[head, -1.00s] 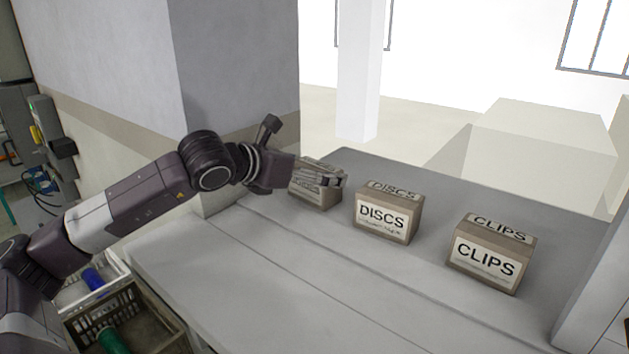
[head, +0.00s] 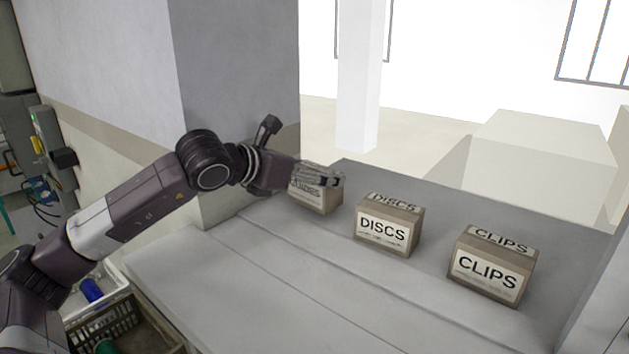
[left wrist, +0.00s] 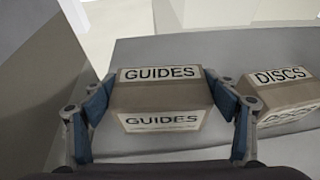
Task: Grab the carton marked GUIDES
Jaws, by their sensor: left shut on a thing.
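The carton marked GUIDES (head: 316,200) is a small brown box with white labels, at the left end of the row on the grey counter in the head view. In the left wrist view the GUIDES carton (left wrist: 162,97) sits between the two blue-padded fingers. My left gripper (left wrist: 165,108) is shut on its two sides. In the head view my left gripper (head: 322,178) covers the carton's upper part and part of its label. I cannot tell whether the carton touches the counter. My right gripper is in neither view.
The DISCS carton (head: 388,226) stands just right of the GUIDES carton, and the CLIPS carton (head: 490,266) farther right. The grey counter (head: 240,290) is clear in front. A grey wall pillar (head: 235,90) rises close behind my left arm. Crates (head: 125,325) stand at lower left.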

